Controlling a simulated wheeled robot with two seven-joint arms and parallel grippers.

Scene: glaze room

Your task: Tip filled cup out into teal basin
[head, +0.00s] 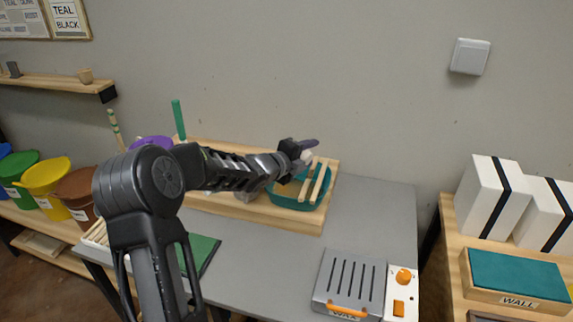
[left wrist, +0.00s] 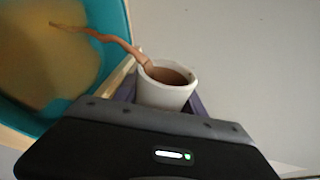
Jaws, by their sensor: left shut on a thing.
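The teal basin (head: 290,203) stands on a wooden board at the back of the grey table, with two wooden slats across it. My left gripper (head: 303,154) is above the basin and shut on a whitish cup (head: 308,157), mostly hidden by the gripper in the head view. In the left wrist view the cup (left wrist: 168,92) sits between purple fingers and holds brown liquid. A brown stream (left wrist: 115,40) runs from its lip into the basin (left wrist: 121,32), which holds a tan liquid. My right gripper is out of view.
A grey slotted device (head: 348,282) with an orange knob stands at the front right of the table. A green stick (head: 178,118) rises behind my arm. Colored buckets (head: 45,175) line the left. White boxes (head: 495,197) stand on the right bench.

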